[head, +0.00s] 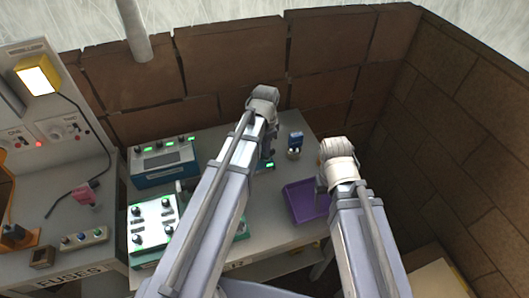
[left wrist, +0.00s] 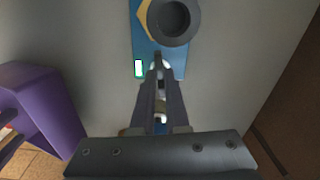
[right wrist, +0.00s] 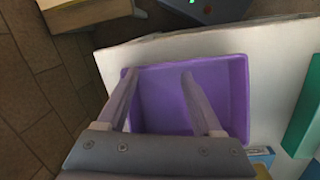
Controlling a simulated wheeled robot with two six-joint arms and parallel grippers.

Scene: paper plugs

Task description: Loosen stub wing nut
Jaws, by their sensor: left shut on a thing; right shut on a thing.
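In the left wrist view, a blue base (left wrist: 174,62) carries a dark round stub (left wrist: 173,20) with a yellow nut-like collar (left wrist: 146,18) partly behind it. My left gripper (left wrist: 158,64) is closed at the near side of the stub, with small pale bits between its fingers. I take these for the wing nut, mostly hidden. In the head view, my left gripper (head: 268,152) points down at the unit with a green display (head: 269,166). My right gripper (right wrist: 159,74) is at the purple tray (right wrist: 236,92). Its fingers look apart; the contact is not clearly visible.
A small blue fixture (head: 295,139) stands right of the left gripper. A blue-grey box (head: 165,160) and a white control box (head: 153,222) with knobs stand left on the bench. Brick walls (head: 340,60) close the back and right. Some grey bench top is clear.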

